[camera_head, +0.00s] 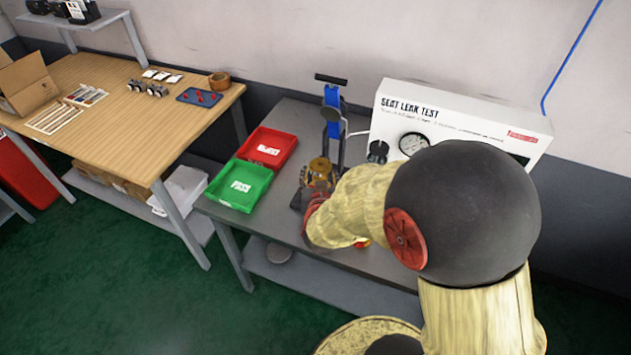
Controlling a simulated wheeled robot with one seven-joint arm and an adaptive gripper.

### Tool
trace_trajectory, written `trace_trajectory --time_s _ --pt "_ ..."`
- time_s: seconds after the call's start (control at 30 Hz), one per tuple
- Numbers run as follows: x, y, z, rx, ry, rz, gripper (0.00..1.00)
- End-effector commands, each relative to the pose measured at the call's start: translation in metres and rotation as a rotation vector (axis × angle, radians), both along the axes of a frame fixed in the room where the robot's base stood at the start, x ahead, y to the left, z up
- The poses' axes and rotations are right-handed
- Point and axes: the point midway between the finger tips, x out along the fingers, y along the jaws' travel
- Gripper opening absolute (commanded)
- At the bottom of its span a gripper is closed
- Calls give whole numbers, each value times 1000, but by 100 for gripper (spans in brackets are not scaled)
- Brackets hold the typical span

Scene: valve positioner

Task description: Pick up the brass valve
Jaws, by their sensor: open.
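A brass-coloured valve (320,167) stands on the grey bench, in front of the foot of a blue clamp stand (333,115). My gripper (310,192) is close to the valve, at its near side. My own arm covers much of the gripper and the area to its right. The fingers are small and dark here; the gripper is open, and I cannot tell whether they touch the valve or stand around it.
A green PASS tray (240,203) and a red tray (285,146) stand on the grey bench (275,228), left of the valve. A white SEAT LEAK TEST box (462,105) with a gauge stands behind my arm. A wooden table (125,125) with small parts is at the left.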

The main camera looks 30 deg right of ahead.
Motion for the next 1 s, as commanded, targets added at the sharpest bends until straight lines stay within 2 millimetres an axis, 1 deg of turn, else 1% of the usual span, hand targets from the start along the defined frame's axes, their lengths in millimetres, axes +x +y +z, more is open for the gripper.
trace_trajectory --time_s 0.03,0.33,0.6,0.73,0.97,1.0 --pt "6 -4 -6 0 1 -1 55" --pt "25 -14 -13 0 1 1 55" --pt "57 -32 -29 1 1 1 55" --pt "64 -36 -31 0 1 1 55" --pt "65 -36 -31 0 1 2 55" --pt "65 -36 -31 0 1 2 53"
